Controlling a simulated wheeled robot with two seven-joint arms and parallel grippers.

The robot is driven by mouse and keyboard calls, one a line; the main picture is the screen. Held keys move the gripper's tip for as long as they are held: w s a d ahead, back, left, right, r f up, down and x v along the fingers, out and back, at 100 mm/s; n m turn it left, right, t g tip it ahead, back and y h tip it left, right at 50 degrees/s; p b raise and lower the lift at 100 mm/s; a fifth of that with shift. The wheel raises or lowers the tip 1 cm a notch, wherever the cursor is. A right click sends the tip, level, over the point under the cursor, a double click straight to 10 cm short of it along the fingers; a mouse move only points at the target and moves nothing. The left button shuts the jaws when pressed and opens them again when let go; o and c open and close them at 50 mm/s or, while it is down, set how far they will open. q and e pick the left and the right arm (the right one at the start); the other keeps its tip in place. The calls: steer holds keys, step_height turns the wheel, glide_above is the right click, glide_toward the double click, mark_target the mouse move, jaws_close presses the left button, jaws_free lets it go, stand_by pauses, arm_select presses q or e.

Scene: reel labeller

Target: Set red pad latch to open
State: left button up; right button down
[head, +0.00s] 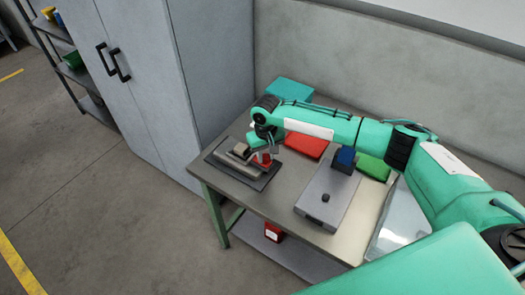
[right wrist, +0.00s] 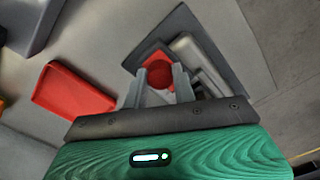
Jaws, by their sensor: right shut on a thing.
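The reel labeller (head: 231,159) sits on a dark plate (head: 262,183) at the left end of the table. A red part, which I take for the red pad latch (head: 261,160), is at its right side, partly hidden by my right gripper (head: 264,152). In the right wrist view the latch shows as a round red knob (right wrist: 181,76) in front of a flat red patch (right wrist: 154,57). My right gripper (right wrist: 166,78) is shut on the knob, one finger at each side. Whether the latch stands open or closed cannot be told. My left gripper is not in view.
A red tray (head: 306,146), a green tray (head: 373,168) and a teal box (head: 290,91) lie along the back. A grey device (head: 323,208) with a blue block (head: 346,156) stands mid-table. A grey cabinet (head: 150,85) rises close at left. A red container (head: 273,232) is below.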

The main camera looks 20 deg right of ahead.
mark_target(267, 157)
steer(key=c, duration=1.2)
jaws_free()
steer(key=shift+s+d, duration=0.1)
steer(key=shift+d, duration=0.05)
steer(key=shift+o, duration=0.4)
steer(key=shift+s, duration=0.1)
steer(key=shift+r, duration=0.3)
step_height(267, 157, up, 13)
steer(key=b, duration=0.3)
